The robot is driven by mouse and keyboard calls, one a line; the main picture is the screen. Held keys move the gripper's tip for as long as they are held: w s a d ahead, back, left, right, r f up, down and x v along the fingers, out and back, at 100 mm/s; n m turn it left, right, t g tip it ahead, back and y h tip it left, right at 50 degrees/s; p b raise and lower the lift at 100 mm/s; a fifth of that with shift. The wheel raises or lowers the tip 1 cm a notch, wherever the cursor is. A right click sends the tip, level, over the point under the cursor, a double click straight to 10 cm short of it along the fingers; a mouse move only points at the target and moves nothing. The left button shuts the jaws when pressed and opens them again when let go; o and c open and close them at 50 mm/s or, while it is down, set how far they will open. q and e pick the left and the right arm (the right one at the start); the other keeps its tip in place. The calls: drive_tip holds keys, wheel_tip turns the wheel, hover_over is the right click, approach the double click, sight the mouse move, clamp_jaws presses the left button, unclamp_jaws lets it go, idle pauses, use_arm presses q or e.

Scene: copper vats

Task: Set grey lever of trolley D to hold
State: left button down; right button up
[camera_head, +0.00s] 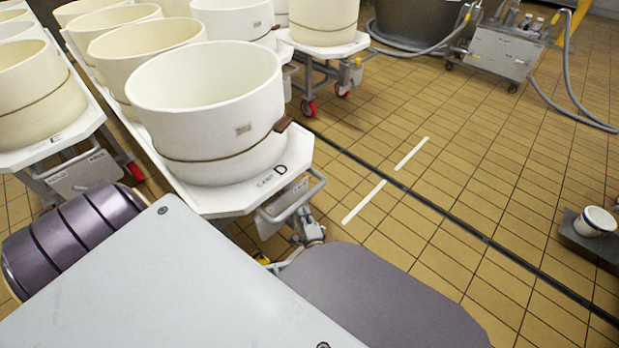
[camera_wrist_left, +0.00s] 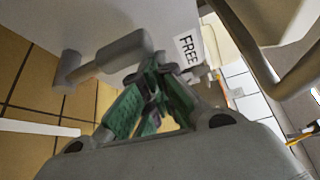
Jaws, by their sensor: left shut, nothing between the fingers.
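Trolley D (camera_head: 231,203) stands in front of me, its white top marked "CART D" and carrying cream vats. My left gripper (camera_head: 312,230) is low beside its front end, under the push handle (camera_head: 294,201). In the left wrist view, the gripper's green fingers (camera_wrist_left: 150,72) are shut and empty. The grey lever (camera_wrist_left: 108,58) is just beyond the fingertips, its rounded end close to them. I cannot tell whether they touch. A "FREE" label (camera_wrist_left: 188,50) is right of the lever. No "hold" label shows on trolley D. My right gripper is not in view.
Trolley E (camera_head: 60,150) stands close on the left with vats. Another vat trolley (camera_head: 322,45) with red wheels is behind trolley D. A metal cart (camera_head: 497,50) with hoses is at the back right. Open tiled floor lies to the right, crossed by a dark drain line.

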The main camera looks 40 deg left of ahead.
sight(293, 215)
use_arm(q)
drive_tip(key=shift+n+t+y, duration=0.3)
drive_tip(key=shift+n, duration=0.3)
drive_tip(key=s, duration=0.4)
drive_tip(key=shift+s+a, duration=0.3)
drive_tip(key=shift+s, duration=0.05)
drive_tip(key=shift+s+a+f, duration=0.1)
drive_tip(key=shift+s+f, duration=0.1)
drive_tip(key=shift+s, duration=0.45)
drive_tip(key=shift+s+a+f, duration=0.1)
drive_tip(key=shift+s+f, duration=0.05)
drive_tip(key=shift+s, duration=0.5)
drive_tip(key=shift+s+f, duration=0.15)
